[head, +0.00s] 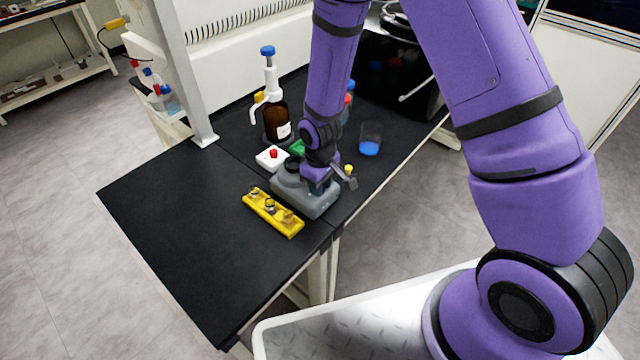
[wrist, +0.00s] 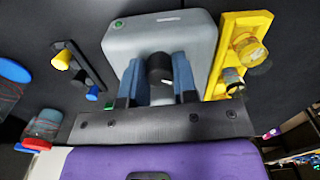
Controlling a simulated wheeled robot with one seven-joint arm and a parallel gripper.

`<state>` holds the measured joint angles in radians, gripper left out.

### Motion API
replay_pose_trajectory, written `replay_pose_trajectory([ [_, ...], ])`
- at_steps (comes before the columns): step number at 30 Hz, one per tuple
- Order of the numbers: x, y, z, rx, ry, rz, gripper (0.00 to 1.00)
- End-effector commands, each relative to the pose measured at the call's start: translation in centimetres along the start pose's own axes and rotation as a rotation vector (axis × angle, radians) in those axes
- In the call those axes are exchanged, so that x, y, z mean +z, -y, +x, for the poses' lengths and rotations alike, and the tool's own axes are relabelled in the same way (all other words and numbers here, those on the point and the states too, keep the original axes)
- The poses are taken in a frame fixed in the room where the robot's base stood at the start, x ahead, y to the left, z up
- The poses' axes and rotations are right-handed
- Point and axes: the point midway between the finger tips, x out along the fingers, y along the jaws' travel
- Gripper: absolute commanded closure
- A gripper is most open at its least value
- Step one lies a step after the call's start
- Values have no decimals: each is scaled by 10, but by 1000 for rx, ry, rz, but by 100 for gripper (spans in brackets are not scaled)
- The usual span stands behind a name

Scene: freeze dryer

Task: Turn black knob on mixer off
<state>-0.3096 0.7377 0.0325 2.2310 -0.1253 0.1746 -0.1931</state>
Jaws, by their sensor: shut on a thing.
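The grey mixer (head: 312,203) stands on the black bench in the head view, and its grey body (wrist: 150,38) fills the upper middle of the wrist view. My gripper (head: 308,181) is down at the mixer and covers part of it in the head view. In the wrist view, the two blue fingers of my gripper (wrist: 157,75) are on either side of the black knob (wrist: 160,68), shut on it. The knob has a small white mark. A green spot (wrist: 118,23) shows at a corner of the mixer.
A yellow rack (head: 272,212) holding small vials lies close beside the mixer. A white box with a red button (head: 272,156), a brown dispenser bottle (head: 277,120) and a beaker of blue liquid (head: 370,140) stand nearby. The bench's front left is clear.

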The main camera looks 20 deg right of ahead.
Motion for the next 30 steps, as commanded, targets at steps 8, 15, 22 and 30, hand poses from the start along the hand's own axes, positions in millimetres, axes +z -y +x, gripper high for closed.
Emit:
replay_pose_trajectory([
  [8, 0, 0, 0, 0, 0, -27, 97],
  [15, 0, 0, 0, 0, 0, -27, 97],
  [22, 0, 0, 0, 0, 0, -27, 47],
  [30, 0, 0, -2, 0, -1, -26, 47],
])
